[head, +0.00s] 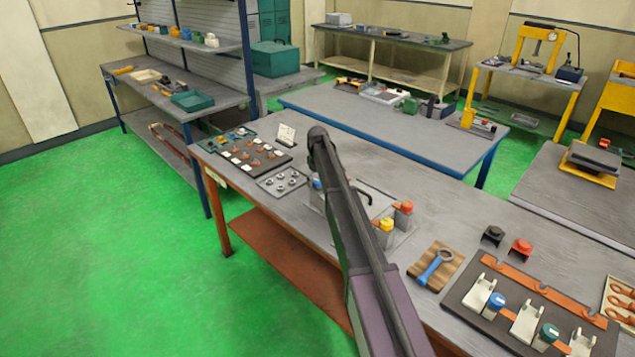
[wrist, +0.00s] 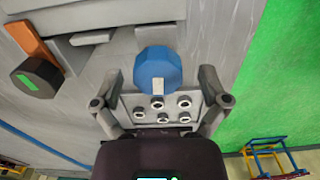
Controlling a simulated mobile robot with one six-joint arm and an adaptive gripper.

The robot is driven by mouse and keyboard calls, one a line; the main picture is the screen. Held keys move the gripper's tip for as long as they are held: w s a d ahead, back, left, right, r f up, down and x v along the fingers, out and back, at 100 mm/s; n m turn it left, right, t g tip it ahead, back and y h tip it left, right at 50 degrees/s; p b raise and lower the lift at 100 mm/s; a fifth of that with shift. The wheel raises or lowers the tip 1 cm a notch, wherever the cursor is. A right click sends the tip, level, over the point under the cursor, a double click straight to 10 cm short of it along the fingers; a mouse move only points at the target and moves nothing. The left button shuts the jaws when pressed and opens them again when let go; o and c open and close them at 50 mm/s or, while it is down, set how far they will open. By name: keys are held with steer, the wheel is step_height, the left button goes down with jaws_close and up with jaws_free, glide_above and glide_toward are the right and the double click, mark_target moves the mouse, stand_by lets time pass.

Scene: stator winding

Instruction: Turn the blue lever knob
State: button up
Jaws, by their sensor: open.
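The blue lever knob (wrist: 158,66) shows face-on in the wrist view as a blue many-sided cap with a pale mark at its lower edge. My gripper (wrist: 160,74) is open. Its two fingers stand left and right of the knob in the picture, with a visible gap on each side; how near they are in depth I cannot tell. In the head view only a small blue part of the knob (head: 316,183) shows beside my dark arm, which hides the rest and my gripper.
A grey tray (head: 269,186) with several round metal pieces lies left of the knob. Yellow (head: 386,225) and red (head: 405,207) caps stand to its right. In the wrist view, a black cap with a green mark (wrist: 35,78) is at left. Green floor lies beyond the bench edge.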

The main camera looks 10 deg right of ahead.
steer(key=shift+m, duration=0.5)
